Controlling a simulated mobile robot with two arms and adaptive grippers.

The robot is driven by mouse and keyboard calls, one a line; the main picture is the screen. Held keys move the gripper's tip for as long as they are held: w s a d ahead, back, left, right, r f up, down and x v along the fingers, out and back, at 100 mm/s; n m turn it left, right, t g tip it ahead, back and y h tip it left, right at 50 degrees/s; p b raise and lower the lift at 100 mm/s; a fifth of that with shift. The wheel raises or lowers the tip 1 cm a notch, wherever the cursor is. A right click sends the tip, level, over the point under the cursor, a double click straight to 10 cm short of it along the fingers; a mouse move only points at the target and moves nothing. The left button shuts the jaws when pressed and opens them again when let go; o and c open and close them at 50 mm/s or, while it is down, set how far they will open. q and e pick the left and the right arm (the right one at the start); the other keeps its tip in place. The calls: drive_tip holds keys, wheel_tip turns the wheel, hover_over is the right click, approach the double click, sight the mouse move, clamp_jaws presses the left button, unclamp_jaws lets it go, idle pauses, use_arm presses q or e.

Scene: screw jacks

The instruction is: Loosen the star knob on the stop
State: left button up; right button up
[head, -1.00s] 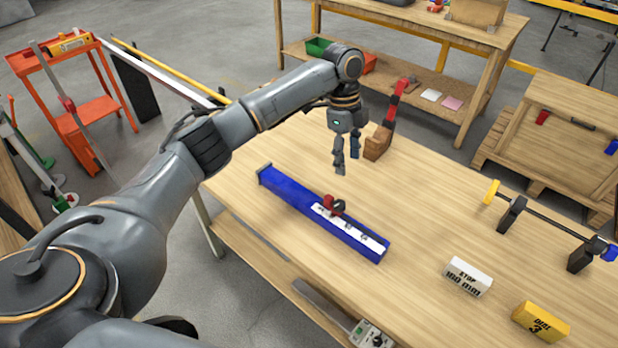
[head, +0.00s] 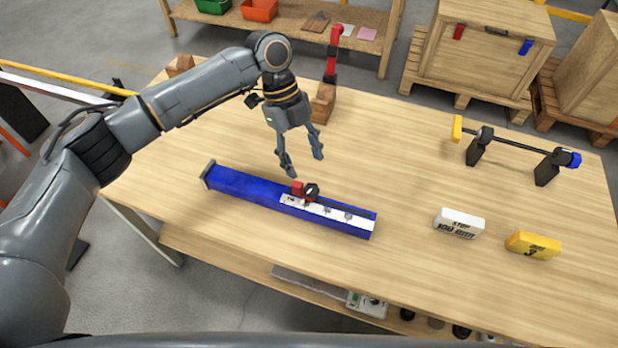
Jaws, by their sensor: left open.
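A blue rail (head: 245,188) lies on the wooden table with a white scale strip (head: 355,219) along its right part. A small red stop (head: 297,187) sits on the rail near the left end of the strip. A dark star knob (head: 312,191) shows on the stop's right side. My left gripper (head: 302,167) is open and empty, pointing down, a little above and behind the stop. Its fingers look apart from the knob. My right gripper is out of view.
A black bar on two supports (head: 515,147) stands at the back right. A red upright tool on a wooden block (head: 323,103) stands behind the gripper.

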sight(313, 189)
use_arm(q)
drive_tip(key=p+x, duration=0.1)
drive_tip(key=x, duration=0.5)
drive_tip(key=shift+s+d+f, duration=0.1)
drive_tip(key=shift+s+f, duration=0.05)
drive_tip(key=shift+f, duration=0.55)
drive_tip(key=shift+c, duration=0.8)
drive_tip(key=c, duration=1)
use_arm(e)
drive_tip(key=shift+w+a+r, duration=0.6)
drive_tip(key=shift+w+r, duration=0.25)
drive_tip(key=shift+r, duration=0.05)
